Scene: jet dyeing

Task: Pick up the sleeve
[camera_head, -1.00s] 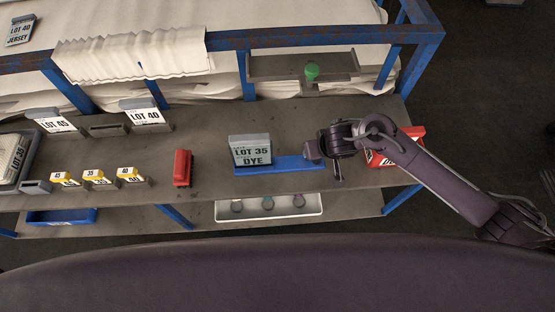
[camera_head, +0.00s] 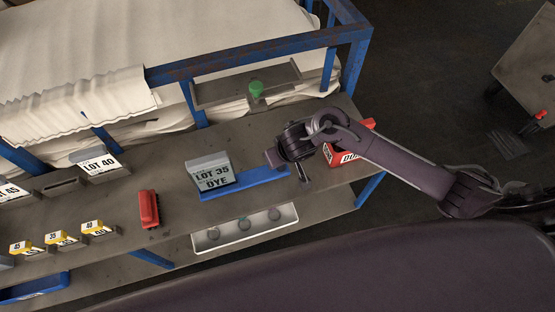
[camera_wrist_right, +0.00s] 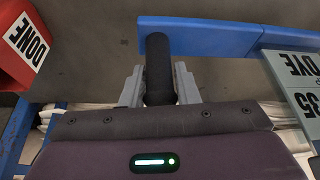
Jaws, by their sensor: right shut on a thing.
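A long blue piece (camera_head: 245,183) lies along the front of the grey shelf, with a grey block marked LOT 35 DYE (camera_head: 210,174) standing at it. The block also shows at the right edge of the wrist view (camera_wrist_right: 298,80). In the wrist view the blue piece (camera_wrist_right: 205,38) has a black round handle (camera_wrist_right: 158,66). My right gripper (camera_wrist_right: 159,88) has its grey fingers on both sides of this handle and is shut on it. In the head view my right gripper (camera_head: 303,172) is at the blue piece's right end, partly hidden by the wrist. No part is clearly recognisable as a sleeve.
A red DONE box (camera_head: 346,153) stands close right of my wrist. A red block (camera_head: 148,209) and LOT 40 holder (camera_head: 98,165) stand left. A white tray (camera_head: 208,240) sits below the shelf edge. Blue frame rails (camera_head: 260,50) and a green knob (camera_head: 256,88) are behind.

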